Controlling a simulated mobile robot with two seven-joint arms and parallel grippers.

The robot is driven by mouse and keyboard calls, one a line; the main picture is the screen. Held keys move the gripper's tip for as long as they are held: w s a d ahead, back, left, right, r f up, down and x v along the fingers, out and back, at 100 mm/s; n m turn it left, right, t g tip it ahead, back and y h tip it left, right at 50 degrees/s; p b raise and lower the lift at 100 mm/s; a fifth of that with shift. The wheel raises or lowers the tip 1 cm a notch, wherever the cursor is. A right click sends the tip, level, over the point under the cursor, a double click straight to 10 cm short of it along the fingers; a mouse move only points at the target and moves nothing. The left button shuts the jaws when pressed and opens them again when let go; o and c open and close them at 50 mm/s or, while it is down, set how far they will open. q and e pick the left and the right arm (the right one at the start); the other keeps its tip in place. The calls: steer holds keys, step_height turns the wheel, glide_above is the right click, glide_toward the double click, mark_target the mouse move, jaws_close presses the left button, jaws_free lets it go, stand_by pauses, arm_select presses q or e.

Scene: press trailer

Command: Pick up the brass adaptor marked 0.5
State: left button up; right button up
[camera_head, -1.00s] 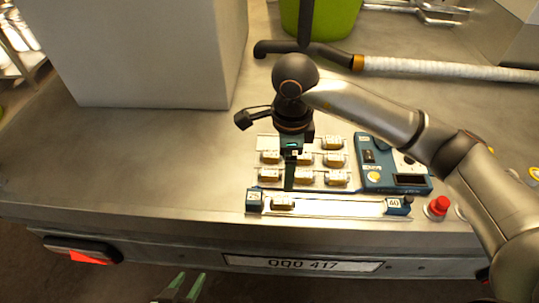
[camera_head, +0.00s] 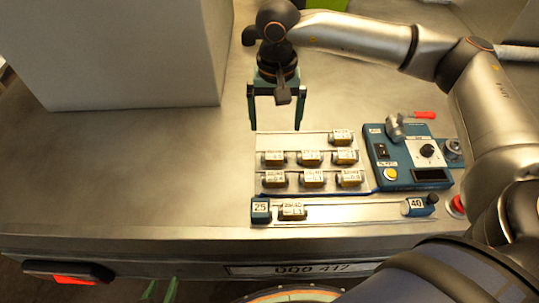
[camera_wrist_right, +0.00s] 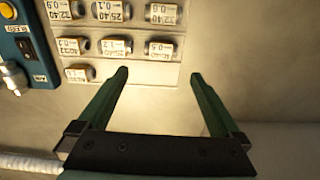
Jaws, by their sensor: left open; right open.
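Several small brass adaptors with white labels sit in rows on a pale rack (camera_head: 268,140). A lone adaptor (camera_head: 342,137) is in the back row; it also shows in the right wrist view (camera_wrist_right: 78,73). Another adaptor (camera_head: 292,210) lies in the front rail, beside the block marked 25. My right gripper (camera_head: 276,128) is open and empty, behind the rack's back left edge; in the right wrist view its fingertips (camera_wrist_right: 159,74) are apart beside the adaptors. My left gripper (camera_head: 160,291) is open at the bottom edge, partly cut off.
A blue control panel (camera_head: 408,158) with knobs and a red-handled lever stands right of the rack. A large pale box (camera_head: 130,50) stands at the back left. The bench (camera_head: 120,165) left of the rack is clear.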

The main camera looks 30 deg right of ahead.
glide_above(274, 154)
step_height(274, 154, down, 6)
steer(key=shift+d+r, duration=0.15)
steer(key=shift+r, duration=0.1)
step_height(274, 154, down, 4)
steer(key=shift+s+r+b, duration=0.1)
steer(key=shift+r+b, duration=0.05)
steer(key=shift+b, duration=0.3)
steer(key=shift+f, duration=0.5)
steer(key=c, duration=1.3)
steer(key=shift+c, duration=0.2)
steer(key=shift+r, duration=0.1)
